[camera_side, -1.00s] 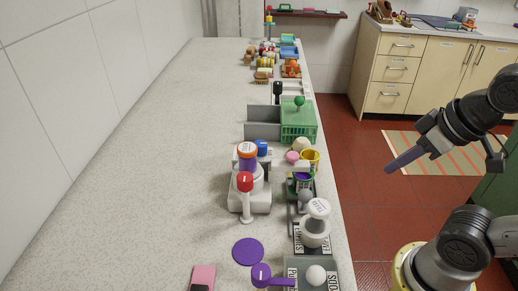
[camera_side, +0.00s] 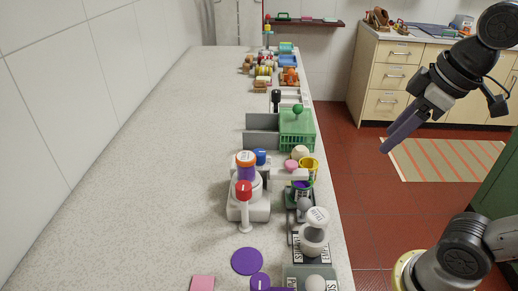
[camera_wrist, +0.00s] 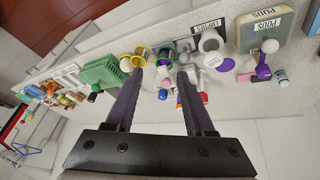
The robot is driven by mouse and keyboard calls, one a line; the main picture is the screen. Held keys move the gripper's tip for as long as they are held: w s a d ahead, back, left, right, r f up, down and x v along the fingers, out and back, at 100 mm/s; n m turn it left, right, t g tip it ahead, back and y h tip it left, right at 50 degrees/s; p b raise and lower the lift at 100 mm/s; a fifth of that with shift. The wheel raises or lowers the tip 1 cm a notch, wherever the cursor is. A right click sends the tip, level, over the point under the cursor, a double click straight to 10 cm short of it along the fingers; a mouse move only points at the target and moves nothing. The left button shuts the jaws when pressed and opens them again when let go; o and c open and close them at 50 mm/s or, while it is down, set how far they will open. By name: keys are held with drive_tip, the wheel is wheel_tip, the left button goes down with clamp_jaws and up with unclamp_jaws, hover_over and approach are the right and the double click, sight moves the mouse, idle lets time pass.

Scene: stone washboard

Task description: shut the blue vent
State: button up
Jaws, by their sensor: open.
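A white appliance (camera_side: 249,207) stands on the counter, with an orange-ringed top and a red-headed lever (camera_side: 244,192) on its near side. A small blue cap (camera_side: 261,156) shows behind its top at the right; it is the closest blue part that I see. I cannot tell for sure that it is the vent, nor whether it is open or shut. My gripper (camera_side: 391,146) is out over the floor, right of the counter, raised and apart from everything. Its two long purple-grey fingers are spread and empty; the wrist view also shows them apart (camera_wrist: 160,76).
Beside the appliance are a yellow cup (camera_side: 309,166), a grey-white domed device (camera_side: 315,232) and a purple disc (camera_side: 247,261). A green basket (camera_side: 297,130) stands farther back. The counter's left side (camera_side: 150,180) is clear. Drawers (camera_side: 390,80) stand across the red floor.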

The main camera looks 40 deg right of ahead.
drive_tip(key=w+a+r+n+g, duration=0.1)
drive_tip(key=w+r+n+g, duration=0.15)
drive_tip(key=w+r, duration=0.45)
drive_tip(key=n+g, duration=0.2)
drive_tip(key=n, duration=0.1)
hover_over(259, 152)
wheel_tip(259, 152, down, 7)
wheel_tip(259, 152, down, 14)
drive_tip(key=shift+f, duration=0.1)
clamp_jaws()
